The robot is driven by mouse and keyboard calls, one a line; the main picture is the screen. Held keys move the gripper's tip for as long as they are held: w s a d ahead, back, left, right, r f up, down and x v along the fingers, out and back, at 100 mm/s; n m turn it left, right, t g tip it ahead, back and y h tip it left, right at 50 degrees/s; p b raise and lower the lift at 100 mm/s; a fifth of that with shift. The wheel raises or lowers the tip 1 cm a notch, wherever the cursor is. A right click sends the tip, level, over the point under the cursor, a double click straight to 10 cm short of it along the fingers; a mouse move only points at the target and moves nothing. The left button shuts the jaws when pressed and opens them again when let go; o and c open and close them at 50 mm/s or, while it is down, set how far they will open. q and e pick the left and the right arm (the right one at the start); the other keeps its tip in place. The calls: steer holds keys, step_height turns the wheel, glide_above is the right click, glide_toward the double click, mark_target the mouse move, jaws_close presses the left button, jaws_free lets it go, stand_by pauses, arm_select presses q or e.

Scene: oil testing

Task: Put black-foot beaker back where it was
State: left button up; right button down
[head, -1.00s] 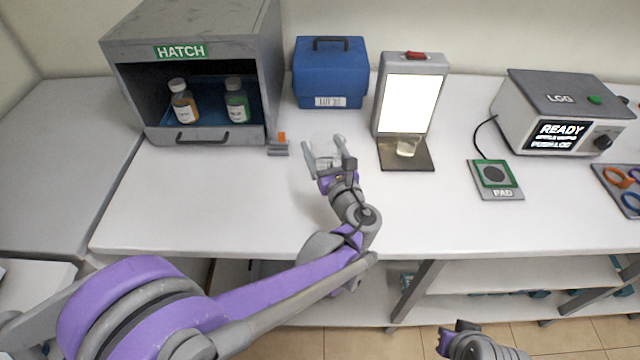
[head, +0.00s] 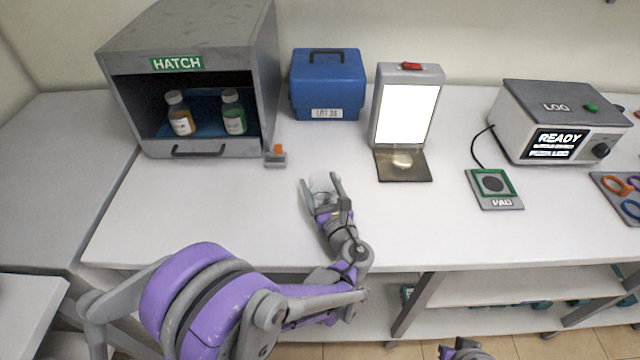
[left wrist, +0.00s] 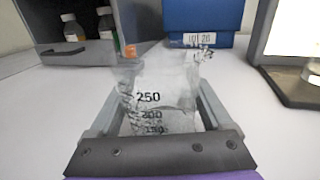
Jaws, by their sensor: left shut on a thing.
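A clear glass beaker (head: 321,184) is between the fingers of my left gripper (head: 321,186), over the middle of the white bench. In the left wrist view the beaker (left wrist: 155,85) looks upright, with black volume marks and its spout at the upper right. My left gripper (left wrist: 155,115) is shut on it. Its foot is hidden, so I cannot see the foot's colour or whether it touches the bench. Another glass with pale yellow liquid (head: 402,161) appears on the dark base of the light panel. My right gripper (head: 461,350) shows only partly at the bottom edge.
The grey hatch box (head: 200,45) with two bottles stands at the back left, a small grey holder with an orange part (head: 275,157) beside it. Behind are a blue case (head: 327,85) and the light panel (head: 405,112). The pad (head: 494,188) and logger (head: 560,120) are right. Bench front is clear.

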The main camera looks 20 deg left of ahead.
mark_target(328, 203)
arm_select(q)
steer(key=o, duration=1.2)
steer(key=shift+f, duration=0.1)
steer(key=shift+c, duration=0.2)
steer(key=shift+o, duration=0.8)
steer(key=shift+s+d+r, duration=0.15)
steer(key=shift+s+r, duration=0.05)
steer(key=b+v, duration=0.1)
steer(key=v, duration=1)
steer(key=shift+s+d, duration=0.2)
steer(key=shift+s, duration=0.05)
